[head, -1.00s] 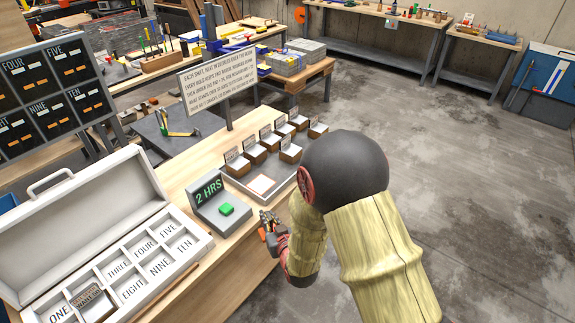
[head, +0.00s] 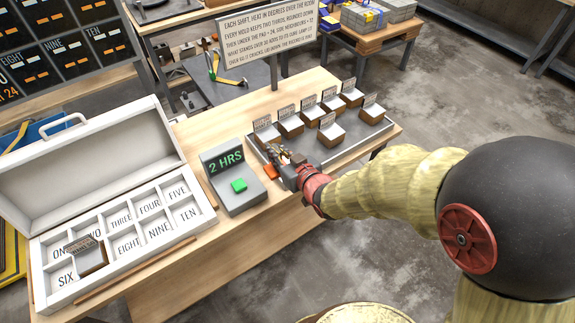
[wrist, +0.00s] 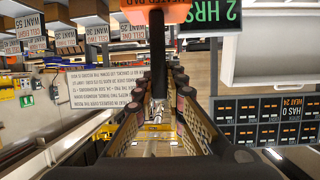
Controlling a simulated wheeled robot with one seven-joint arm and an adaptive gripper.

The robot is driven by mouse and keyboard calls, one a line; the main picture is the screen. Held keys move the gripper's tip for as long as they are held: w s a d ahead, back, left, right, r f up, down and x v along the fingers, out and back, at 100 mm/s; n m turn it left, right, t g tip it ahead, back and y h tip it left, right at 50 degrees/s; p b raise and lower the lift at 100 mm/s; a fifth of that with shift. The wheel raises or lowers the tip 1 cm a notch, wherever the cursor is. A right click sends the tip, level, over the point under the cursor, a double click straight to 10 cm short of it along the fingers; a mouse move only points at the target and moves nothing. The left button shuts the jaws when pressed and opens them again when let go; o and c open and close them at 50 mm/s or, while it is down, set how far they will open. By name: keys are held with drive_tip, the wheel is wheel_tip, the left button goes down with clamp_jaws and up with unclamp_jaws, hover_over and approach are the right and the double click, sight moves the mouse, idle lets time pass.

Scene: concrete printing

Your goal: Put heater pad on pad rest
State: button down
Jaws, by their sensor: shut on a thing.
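The heater pad is orange; it shows at my fingertips in the head view (head: 271,172) and at the top of the wrist view (wrist: 165,13), with lettering on it. My gripper (head: 282,160) is shut on it, near the left front end of the grey tray (head: 352,154). The arm reaches in from the right. The pad rest is not clearly seen; a pale square with an orange edge, seen earlier at the tray's front left, is now hidden by my gripper. I cannot tell whether the pad touches the tray.
Several brown blocks with label cards (head: 331,131) stand on the tray. A grey console (head: 233,185) reading "2 HRS", with a green button, stands just left of my gripper. A white open case (head: 120,212) with numbered compartments holds one block (head: 88,256). A sign (head: 270,35) stands behind.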

drive_tip(key=shift+s+a+r+n, duration=0.15)
drive_tip(key=shift+a+r, duration=0.15)
drive_tip(key=shift+a, duration=0.15)
drive_tip(key=shift+s+a+r+n, duration=0.15)
drive_tip(key=shift+a+r, duration=0.15)
drive_tip(key=shift+a, duration=0.15)
drive_tip(key=shift+y, duration=0.3)
drive_tip(key=shift+w+d+f+b, duration=0.8)
drive_tip(key=shift+w+f, duration=1.35)
drive_tip(key=shift+w+d+f+b, duration=0.75)
drive_tip(key=shift+w+f, duration=1.35)
drive_tip(key=shift+w, duration=0.05)
drive_tip(key=shift+w+d+f+b, duration=0.8)
drive_tip(key=shift+w+f, duration=1.35)
drive_tip(key=shift+f, duration=0.15)
drive_tip(key=c, duration=1.8)
unclamp_jaws()
drive_tip(key=shift+s+f, duration=0.1)
drive_tip(key=shift+f, duration=0.05)
drive_tip(key=shift+c, duration=0.2)
